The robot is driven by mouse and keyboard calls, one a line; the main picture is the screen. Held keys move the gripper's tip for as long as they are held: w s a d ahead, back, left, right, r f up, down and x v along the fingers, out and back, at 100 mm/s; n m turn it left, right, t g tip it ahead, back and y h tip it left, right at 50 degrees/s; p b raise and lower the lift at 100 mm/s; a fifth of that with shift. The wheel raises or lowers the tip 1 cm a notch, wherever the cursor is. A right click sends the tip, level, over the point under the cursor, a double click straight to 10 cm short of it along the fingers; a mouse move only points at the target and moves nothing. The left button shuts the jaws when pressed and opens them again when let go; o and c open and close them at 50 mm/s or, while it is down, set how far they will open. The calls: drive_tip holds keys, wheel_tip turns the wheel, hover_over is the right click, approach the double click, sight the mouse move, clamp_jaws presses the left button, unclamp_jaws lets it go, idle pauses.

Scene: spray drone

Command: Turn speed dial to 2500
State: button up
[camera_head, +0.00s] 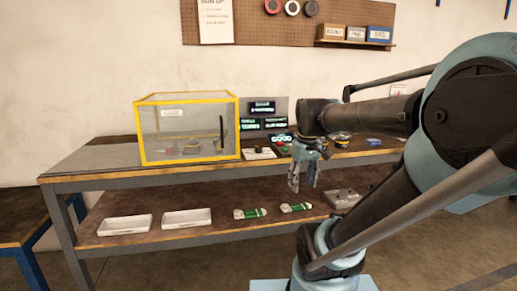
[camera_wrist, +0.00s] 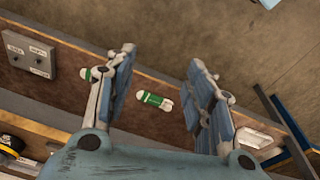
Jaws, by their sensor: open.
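A small pale panel (camera_head: 259,154) sits on the bench top right of the yellow-framed enclosure, with a dark knob on it that looks like the speed dial. Its pointer and markings are too small to read. Lit screens (camera_head: 262,107) stand behind it, with a bright readout (camera_head: 281,138) too small to read surely. My gripper (camera_head: 302,184) hangs fingers down at the bench's front edge, right of the panel and apart from it. In the wrist view my gripper (camera_wrist: 162,58) is open and empty, above the lower shelf; no dial is clearly seen there.
The yellow-framed clear enclosure (camera_head: 187,128) fills the bench's middle left. White trays (camera_head: 125,225) and green-white items (camera_head: 250,213) lie on the lower shelf, with a grey switch box (camera_head: 343,197) to the right. A pegboard (camera_head: 250,24) hangs behind.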

drive_tip(key=w+a+r+n, duration=0.3)
drive_tip(key=w+r, duration=0.3)
drive_tip(key=w, duration=0.2)
drive_tip(key=w+a+r+n, duration=0.2)
drive_tip(key=w+r+n, duration=0.2)
drive_tip(key=w+r, duration=0.35)
wheel_tip(320, 180, up, 5)
drive_tip(key=n+g, duration=0.2)
drive_tip(key=n, duration=0.5)
hover_over(258, 150)
drive_tip(key=w, duration=0.2)
wheel_tip(258, 150, down, 17)
drive_tip(key=shift+s+d+f, duration=0.1)
drive_tip(key=shift+d+f, duration=0.05)
drive_tip(key=c, duration=1.1)
